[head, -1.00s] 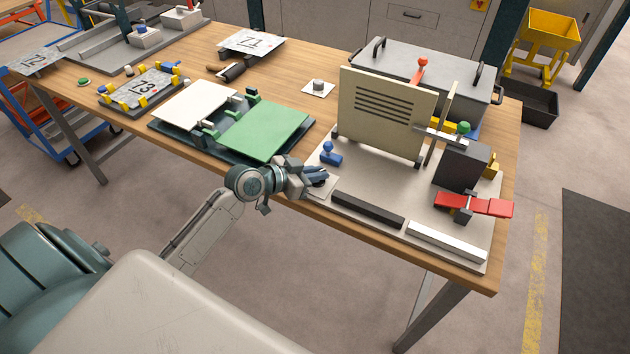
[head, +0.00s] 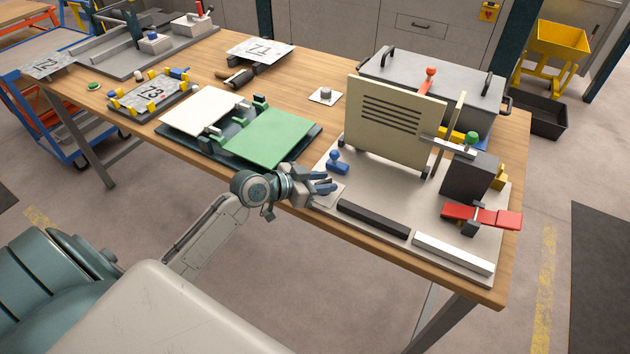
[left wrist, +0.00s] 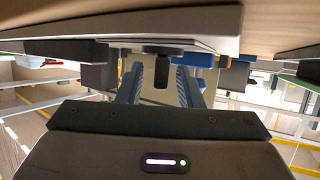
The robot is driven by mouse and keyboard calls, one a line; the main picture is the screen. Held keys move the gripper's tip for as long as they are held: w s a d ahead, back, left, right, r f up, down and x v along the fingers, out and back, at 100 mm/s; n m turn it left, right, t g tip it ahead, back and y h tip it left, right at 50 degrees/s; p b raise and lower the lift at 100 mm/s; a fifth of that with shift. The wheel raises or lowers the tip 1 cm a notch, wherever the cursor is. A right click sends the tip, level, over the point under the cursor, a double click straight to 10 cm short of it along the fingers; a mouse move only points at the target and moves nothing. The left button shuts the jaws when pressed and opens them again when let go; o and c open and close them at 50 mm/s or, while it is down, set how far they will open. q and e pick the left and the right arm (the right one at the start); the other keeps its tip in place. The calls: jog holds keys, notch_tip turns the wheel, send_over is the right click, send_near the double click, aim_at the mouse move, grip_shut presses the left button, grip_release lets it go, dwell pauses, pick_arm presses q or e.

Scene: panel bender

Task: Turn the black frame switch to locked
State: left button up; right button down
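My left gripper (head: 322,186) is at the near left corner of the grey fixture plate, over a small pale plate (head: 329,198). In the left wrist view, its two blue-grey fingers (left wrist: 160,88) stand apart. A short dark knob (left wrist: 163,62) shows between them, with a gap visible on each side; it appears to be the black switch. In the head view the fingers largely hide this knob, so I cannot read its setting. My right gripper is in neither current view.
A blue knob (head: 337,163) stands just behind the gripper. A black bar (head: 373,218) and a white bar (head: 453,254) lie to the right. An upright beige slotted panel (head: 392,120) and a red clamp handle (head: 480,216) stand beyond. A green panel (head: 268,135) lies to the left.

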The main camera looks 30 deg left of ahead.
pick_arm(q)
jog(key=shift+s+a+r, duration=0.15)
jog(key=shift+s+a, duration=0.2)
jog(key=shift+s, duration=0.2)
jog(key=v, duration=0.9)
jog(key=shift+b, duration=0.35)
jog(key=shift+r, duration=0.1)
